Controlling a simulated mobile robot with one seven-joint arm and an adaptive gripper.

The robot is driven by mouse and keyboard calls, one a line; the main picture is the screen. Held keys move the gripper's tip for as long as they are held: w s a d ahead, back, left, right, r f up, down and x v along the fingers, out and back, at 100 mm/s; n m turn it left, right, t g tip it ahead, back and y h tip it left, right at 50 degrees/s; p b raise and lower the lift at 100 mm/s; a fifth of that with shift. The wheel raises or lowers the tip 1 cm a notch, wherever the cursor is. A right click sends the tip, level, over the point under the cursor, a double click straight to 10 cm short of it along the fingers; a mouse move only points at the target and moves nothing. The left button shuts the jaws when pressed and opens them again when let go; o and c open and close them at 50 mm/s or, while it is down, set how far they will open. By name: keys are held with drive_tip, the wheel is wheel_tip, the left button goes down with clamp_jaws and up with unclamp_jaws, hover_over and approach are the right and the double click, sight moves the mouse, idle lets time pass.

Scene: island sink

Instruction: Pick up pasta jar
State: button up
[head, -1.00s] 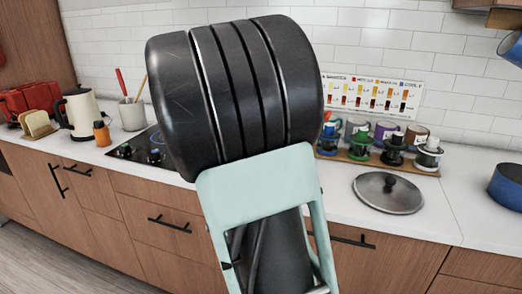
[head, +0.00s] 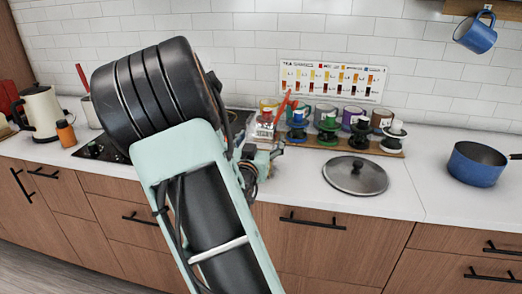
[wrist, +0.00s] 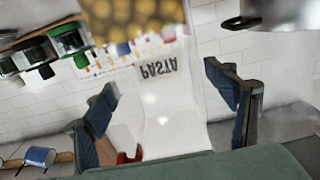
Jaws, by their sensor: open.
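The pasta jar (wrist: 158,72) is a clear jar with "PASTA" lettering, shown upside down in the wrist view. Its yellow-brown contents (wrist: 135,15) are blurred at the top edge of that view. My gripper (wrist: 165,92) is open, with one dark finger on each side of the jar. I cannot tell whether either finger touches it. In the head view my gripper (head: 262,160) shows partly behind my arm, low over the counter by the coffee rack. My arm hides part of the counter there, and I cannot clearly make out the jar.
Coffee drippers and mugs stand on a wooden rack (head: 350,147). A metal lid (head: 356,176) and a blue pan (head: 476,163) lie on the white counter to the right. A kettle (head: 40,112) and an orange bottle (head: 66,133) stand left. A blue mug (head: 477,32) hangs above.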

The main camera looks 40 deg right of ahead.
drive_tip(key=shift+c, duration=0.2)
drive_tip(key=c, duration=1.8)
drive_tip(key=shift+o, duration=0.2)
drive_tip(key=shift+r, duration=0.1)
drive_tip(key=shift+r, duration=0.15)
